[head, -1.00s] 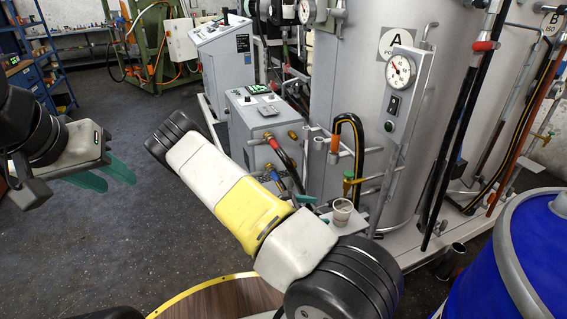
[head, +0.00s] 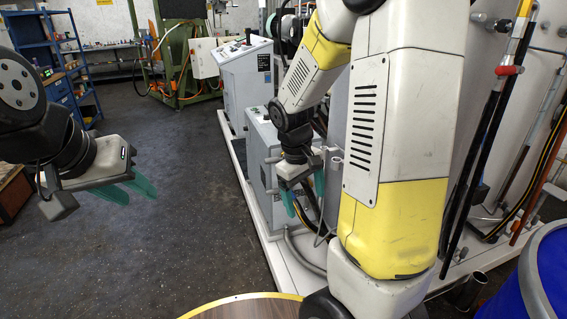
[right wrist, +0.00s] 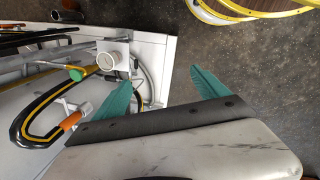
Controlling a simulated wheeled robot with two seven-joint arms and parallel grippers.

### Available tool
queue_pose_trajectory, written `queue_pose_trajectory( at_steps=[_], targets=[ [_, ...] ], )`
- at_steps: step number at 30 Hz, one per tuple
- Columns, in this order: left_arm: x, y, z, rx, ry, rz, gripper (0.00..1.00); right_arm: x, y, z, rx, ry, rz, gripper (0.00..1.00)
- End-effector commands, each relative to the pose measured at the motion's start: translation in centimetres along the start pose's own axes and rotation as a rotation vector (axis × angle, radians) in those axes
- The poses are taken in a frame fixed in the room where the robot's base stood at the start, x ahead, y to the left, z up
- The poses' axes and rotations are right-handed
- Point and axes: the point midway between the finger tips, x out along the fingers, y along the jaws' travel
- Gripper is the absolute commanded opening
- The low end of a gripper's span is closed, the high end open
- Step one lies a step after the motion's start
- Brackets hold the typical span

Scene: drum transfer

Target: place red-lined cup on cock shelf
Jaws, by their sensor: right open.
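A small pale cup (right wrist: 105,61) stands upright on a small white shelf (right wrist: 122,47) next to a green-handled cock (right wrist: 75,73) in the right wrist view. Its lining colour is too small to tell. In the head view the cup (head: 337,163) shows just left of my right arm, which hides the shelf beneath it. My right gripper (head: 304,198) is open and empty, left of the cup. In the right wrist view its parted teal fingers (right wrist: 161,76) are apart from the cup, which lies beyond the left finger. My left gripper (head: 141,193) is open and empty over bare floor.
A grey cabinet (head: 262,165) stands behind my right gripper. A black-and-yellow hose (right wrist: 28,105) and an orange-ended pipe fitting (right wrist: 70,121) lie close to the shelf. A blue drum (head: 548,280) is at lower right. The floor at centre left is clear.

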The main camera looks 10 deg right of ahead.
Motion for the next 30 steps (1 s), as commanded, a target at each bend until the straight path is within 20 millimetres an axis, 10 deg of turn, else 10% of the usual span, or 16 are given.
queue_pose_trajectory(
  at_steps=[15, 30],
  targets=[
    [0.0, 0.0, 0.0, 0.0, 0.0, 0.0, 0.36, -14.3, -5.1, 6.5, 0.316, 0.447, -0.195, 0.84],
    [0.0, 0.0, 0.0, 0.0, 0.0, 0.0, 0.36, -17.8, -7.7, 9.5, 0.403, 0.602, -0.242, 0.84]
  ],
)
